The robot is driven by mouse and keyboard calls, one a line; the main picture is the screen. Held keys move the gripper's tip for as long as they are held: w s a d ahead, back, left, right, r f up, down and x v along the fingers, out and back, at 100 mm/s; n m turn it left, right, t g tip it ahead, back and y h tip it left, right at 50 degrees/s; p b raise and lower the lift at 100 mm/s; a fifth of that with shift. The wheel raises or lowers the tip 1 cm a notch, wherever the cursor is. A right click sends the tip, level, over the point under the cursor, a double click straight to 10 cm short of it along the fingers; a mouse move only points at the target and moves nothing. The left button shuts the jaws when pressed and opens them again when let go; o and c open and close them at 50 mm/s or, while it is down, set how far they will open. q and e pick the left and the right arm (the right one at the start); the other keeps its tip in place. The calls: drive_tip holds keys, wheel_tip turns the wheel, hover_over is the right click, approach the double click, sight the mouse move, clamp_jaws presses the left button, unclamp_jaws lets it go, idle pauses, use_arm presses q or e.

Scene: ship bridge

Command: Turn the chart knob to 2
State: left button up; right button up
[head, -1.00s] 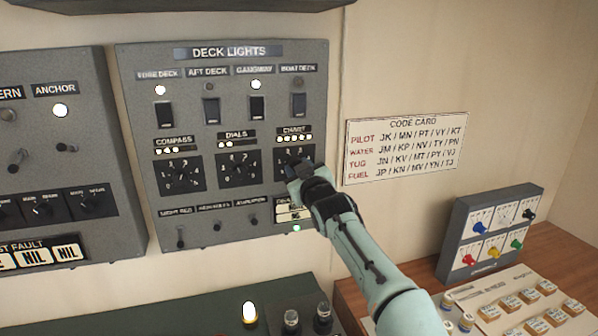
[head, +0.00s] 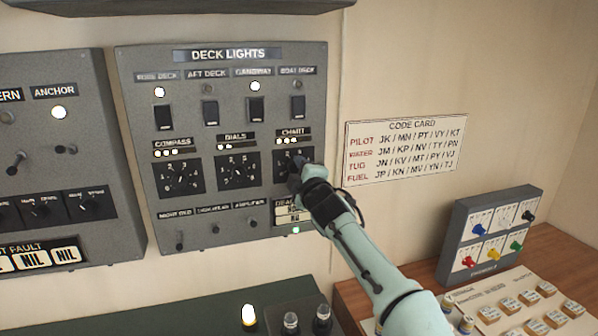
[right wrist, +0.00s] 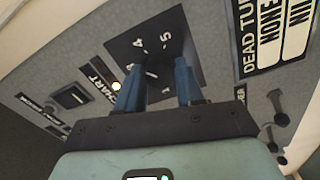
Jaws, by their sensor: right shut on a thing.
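The chart knob's black dial plate (head: 283,160) is on the deck lights panel, at the right end of the knob row under the CHART label (head: 293,132). My right gripper (head: 297,172) is at this dial, shut on the knob, and covers most of it. In the right wrist view, the two blue fingers (right wrist: 157,78) stand on either side of the dial's middle, with digits such as 4 and 5 visible on the plate (right wrist: 170,42). The knob and its pointer are largely hidden. About three small lamps (head: 290,141) glow above the dial. My left gripper is out of view.
The dials knob (head: 238,170) and compass knob (head: 180,177) are left of the chart dial. Small toggles (head: 216,229) are below, and rocker switches (head: 256,108) above. A code card (head: 406,148) hangs to the right, with bare wall around it.

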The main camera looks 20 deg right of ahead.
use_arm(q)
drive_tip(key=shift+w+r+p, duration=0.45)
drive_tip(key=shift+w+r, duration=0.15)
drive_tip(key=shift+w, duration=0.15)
use_arm(e)
drive_tip(key=shift+a+r+n, duration=0.1)
drive_tip(key=shift+r+n, duration=0.05)
drive_tip(key=shift+n, duration=3.5)
drive_tip(key=shift+r+n, duration=0.1)
drive_tip(key=shift+n, duration=3.55)
drive_tip(key=o, duration=1)
drive_tip(key=shift+f, duration=0.1)
drive_tip(key=shift+o, duration=0.2)
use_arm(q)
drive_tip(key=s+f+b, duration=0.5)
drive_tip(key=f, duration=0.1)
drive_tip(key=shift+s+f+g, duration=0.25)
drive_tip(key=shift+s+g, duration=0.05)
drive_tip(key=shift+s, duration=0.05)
use_arm(e)
drive_tip(key=s, duration=1.3)
drive_tip(key=shift+s+d, duration=0.2)
drive_tip(key=shift+d, duration=0.05)
